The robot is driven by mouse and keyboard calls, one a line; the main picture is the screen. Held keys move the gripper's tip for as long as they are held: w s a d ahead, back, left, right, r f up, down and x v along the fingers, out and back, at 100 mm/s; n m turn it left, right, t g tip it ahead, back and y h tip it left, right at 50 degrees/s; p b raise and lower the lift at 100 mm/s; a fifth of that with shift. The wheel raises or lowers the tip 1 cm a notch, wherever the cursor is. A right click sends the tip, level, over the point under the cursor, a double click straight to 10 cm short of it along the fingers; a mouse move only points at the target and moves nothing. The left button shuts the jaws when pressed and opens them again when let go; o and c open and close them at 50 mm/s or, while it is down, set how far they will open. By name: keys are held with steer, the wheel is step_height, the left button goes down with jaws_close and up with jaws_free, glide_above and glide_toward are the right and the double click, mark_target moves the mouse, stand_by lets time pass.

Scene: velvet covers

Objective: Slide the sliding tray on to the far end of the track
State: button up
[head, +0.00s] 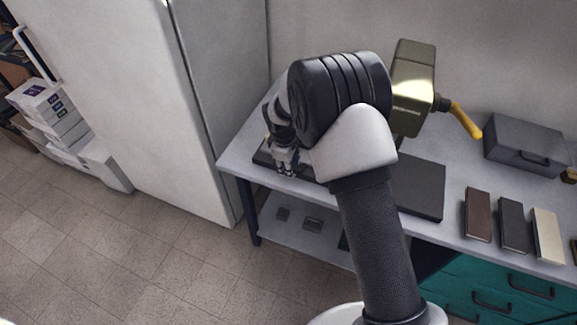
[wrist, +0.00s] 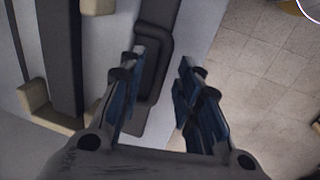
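In the wrist view, a long dark grey strip carries a raised dark loop-shaped handle (wrist: 153,65). I take this for part of the sliding tray, but cannot be sure. A darker rail (wrist: 62,55) with beige end blocks (wrist: 45,108) runs beside it on the left. My gripper (wrist: 163,66) is open, its blue-grey fingers apart, with the handle close to the left finger; contact cannot be told. In the head view my gripper (head: 285,170) is low over the left end of the bench, by a dark base (head: 263,156). My arm hides much of the track.
An olive press (head: 413,75) with a yellow lever (head: 465,120) stands behind my arm on the bench (head: 240,155). A dark flat plate (head: 422,190), several coloured blocks (head: 478,213) and a grey case (head: 525,145) lie to the right. A white cabinet (head: 130,95) stands left.

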jaws_close()
stand_by(0.4)
stand_by(0.4)
